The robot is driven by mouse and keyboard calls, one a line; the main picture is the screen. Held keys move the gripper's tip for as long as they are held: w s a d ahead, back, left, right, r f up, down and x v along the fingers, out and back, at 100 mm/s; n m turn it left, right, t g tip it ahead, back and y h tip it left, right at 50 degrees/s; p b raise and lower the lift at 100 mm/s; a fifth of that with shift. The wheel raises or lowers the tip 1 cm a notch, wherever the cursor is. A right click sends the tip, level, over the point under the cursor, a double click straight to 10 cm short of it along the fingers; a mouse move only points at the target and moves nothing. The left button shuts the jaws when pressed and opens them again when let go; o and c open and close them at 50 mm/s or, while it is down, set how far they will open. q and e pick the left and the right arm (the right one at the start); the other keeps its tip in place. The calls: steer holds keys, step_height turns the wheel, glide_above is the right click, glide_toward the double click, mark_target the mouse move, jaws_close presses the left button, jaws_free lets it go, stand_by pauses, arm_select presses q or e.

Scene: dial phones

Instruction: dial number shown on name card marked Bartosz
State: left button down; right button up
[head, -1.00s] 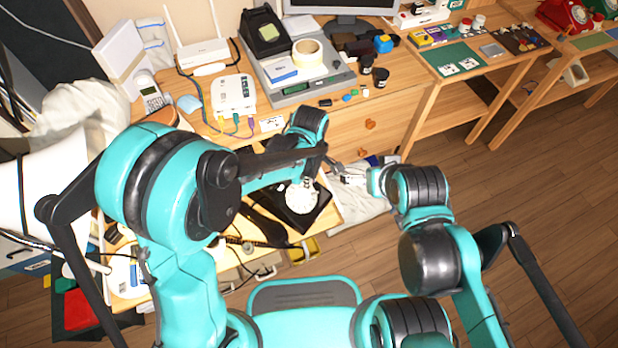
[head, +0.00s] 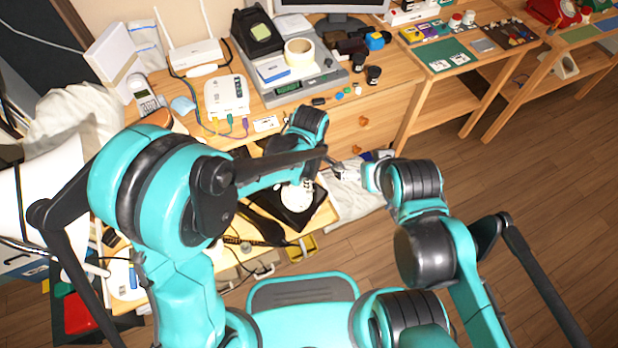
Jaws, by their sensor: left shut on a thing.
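A black dial phone with a white round dial (head: 297,196) sits on the low wooden desk, partly hidden behind my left arm. Its black handset (head: 262,227) appears to lie off the body, to the left of the dial. My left gripper (head: 309,176) is at the dial's upper right edge and shut on it; its fingertips are mostly hidden. My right gripper (head: 346,172) is to the right of the phone, near the desk's edge; its jaws are too small to judge. A small white card (head: 266,124) lies beside the router, its writing unreadable. No name Bartosz is legible.
A side table (head: 470,62) with cards is at the upper right. The wooden floor at right is clear.

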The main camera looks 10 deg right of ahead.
arm_select(q)
step_height(320, 180, up, 6)
steer(key=s+d+p, duration=0.2)
steer(key=p, duration=0.2)
steer(key=shift+r+p, duration=0.2)
steer(key=shift+p, duration=0.2)
arm_select(e)
step_height(320, 180, up, 5)
steer(key=shift+d+f, duration=0.1)
